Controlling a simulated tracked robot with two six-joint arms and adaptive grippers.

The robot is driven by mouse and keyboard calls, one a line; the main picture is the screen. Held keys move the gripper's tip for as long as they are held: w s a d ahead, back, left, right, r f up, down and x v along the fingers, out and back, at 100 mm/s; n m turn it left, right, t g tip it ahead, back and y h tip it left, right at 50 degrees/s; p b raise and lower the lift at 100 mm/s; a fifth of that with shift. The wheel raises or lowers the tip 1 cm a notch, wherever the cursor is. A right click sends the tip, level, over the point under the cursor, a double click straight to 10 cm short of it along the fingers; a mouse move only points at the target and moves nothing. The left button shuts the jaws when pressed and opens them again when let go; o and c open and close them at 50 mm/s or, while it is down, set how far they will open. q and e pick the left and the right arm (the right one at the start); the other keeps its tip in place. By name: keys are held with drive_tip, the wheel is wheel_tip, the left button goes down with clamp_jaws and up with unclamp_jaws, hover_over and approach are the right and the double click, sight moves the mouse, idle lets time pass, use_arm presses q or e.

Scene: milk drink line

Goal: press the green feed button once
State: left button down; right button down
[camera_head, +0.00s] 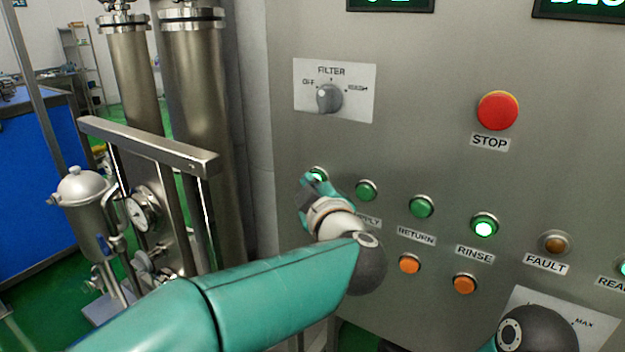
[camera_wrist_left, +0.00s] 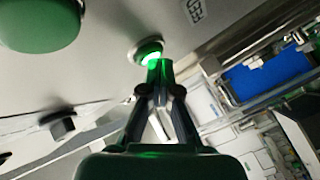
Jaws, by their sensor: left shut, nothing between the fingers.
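In the left wrist view the lit green button (camera_wrist_left: 150,52) glows right at the tips of the closed fingers (camera_wrist_left: 160,68). I cannot tell whether they touch it or whether it is pushed in. My right gripper is not in view.
Right of it are a green button (camera_head: 366,190) with a partly covered label, the RETURN button (camera_head: 421,207) and the lit RINSE button (camera_head: 484,226). Orange buttons (camera_head: 409,264) sit below. The FILTER knob (camera_head: 330,98) and red STOP button (camera_head: 497,110) are above. A steel bar (camera_head: 150,146) stands left.

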use_arm(q)
drive_tip(key=shift+s, duration=0.1)
drive_tip(key=shift+s+a+b, duration=0.35)
drive_tip(key=shift+s+a, duration=0.15)
drive_tip(key=shift+s, duration=0.05)
drive_tip(key=shift+s+a+b, duration=0.5)
drive_tip(key=shift+s+a, duration=0.25)
drive_tip(key=shift+s, duration=0.3)
drive_tip(key=shift+s+a+b, duration=0.45)
drive_tip(key=shift+s+a, duration=0.25)
drive_tip(key=shift+s, duration=0.3)
